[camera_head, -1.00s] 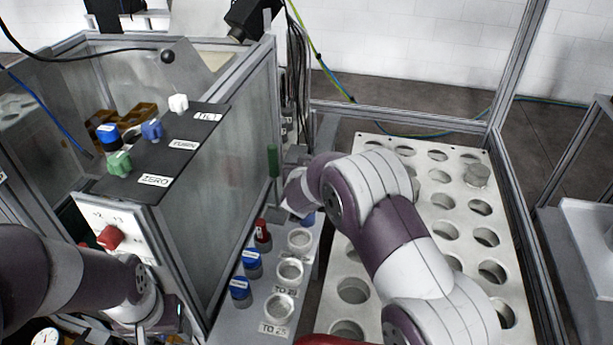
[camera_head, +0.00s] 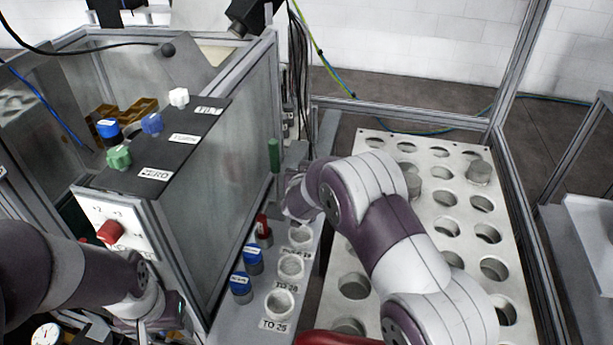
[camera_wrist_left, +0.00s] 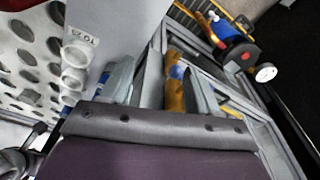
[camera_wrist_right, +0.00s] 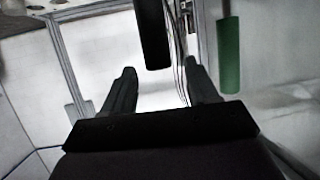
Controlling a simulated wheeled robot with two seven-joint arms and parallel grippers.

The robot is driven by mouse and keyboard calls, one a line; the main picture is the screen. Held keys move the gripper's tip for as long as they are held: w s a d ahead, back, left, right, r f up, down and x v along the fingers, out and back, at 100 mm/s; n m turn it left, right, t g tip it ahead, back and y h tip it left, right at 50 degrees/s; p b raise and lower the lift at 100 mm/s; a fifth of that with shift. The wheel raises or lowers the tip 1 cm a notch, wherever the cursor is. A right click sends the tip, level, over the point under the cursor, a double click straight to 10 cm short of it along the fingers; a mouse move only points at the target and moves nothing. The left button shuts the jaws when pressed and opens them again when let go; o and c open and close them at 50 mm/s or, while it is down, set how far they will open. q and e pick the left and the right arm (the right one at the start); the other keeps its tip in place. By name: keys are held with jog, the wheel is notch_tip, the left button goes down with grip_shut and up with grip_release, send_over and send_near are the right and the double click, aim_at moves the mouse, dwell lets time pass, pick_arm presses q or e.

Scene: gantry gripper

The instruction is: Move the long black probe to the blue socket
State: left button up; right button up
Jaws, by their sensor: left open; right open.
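A long black cylinder, which looks like the black probe (camera_wrist_right: 153,36), hangs upright in the right wrist view. It appears between and beyond the fingertips of my right gripper (camera_wrist_right: 160,68), which is open. I cannot tell the gap between them. In the head view this gripper (camera_head: 297,200) is largely hidden behind my right arm, and I cannot make out the black probe. My left gripper (camera_wrist_left: 166,76) is open and empty at the lower left in the head view (camera_head: 142,322). I cannot clearly identify a blue socket in any view.
A green cylinder (camera_wrist_right: 229,55) hangs right of the black one. The glass-walled box (camera_head: 215,205) carries green, blue and white knobs. Blue-capped vials (camera_head: 253,262) and ring holders (camera_head: 279,303) stand beside it. A perforated rack (camera_head: 462,225) fills the right.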

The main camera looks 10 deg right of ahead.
jog(key=p+v, duration=0.1)
jog(key=v, duration=1.1)
jog(key=s+d+f+n+g+y, duration=0.1)
jog(key=s+g, duration=0.3)
jog(key=s, duration=0.4)
jog(key=s+d+f+n+g+y, duration=0.1)
jog(key=s+d+g, duration=0.3)
jog(key=s, duration=0.5)
jog(key=s+d+f+n+g+y, duration=0.1)
jog(key=s+d+g, duration=0.2)
jog(key=s, duration=0.5)
jog(key=shift+s+d+f+g, duration=0.2)
jog(key=shift+s+f+g, duration=0.1)
jog(key=shift+f+g, duration=0.1)
jog(key=shift+r, duration=0.1)
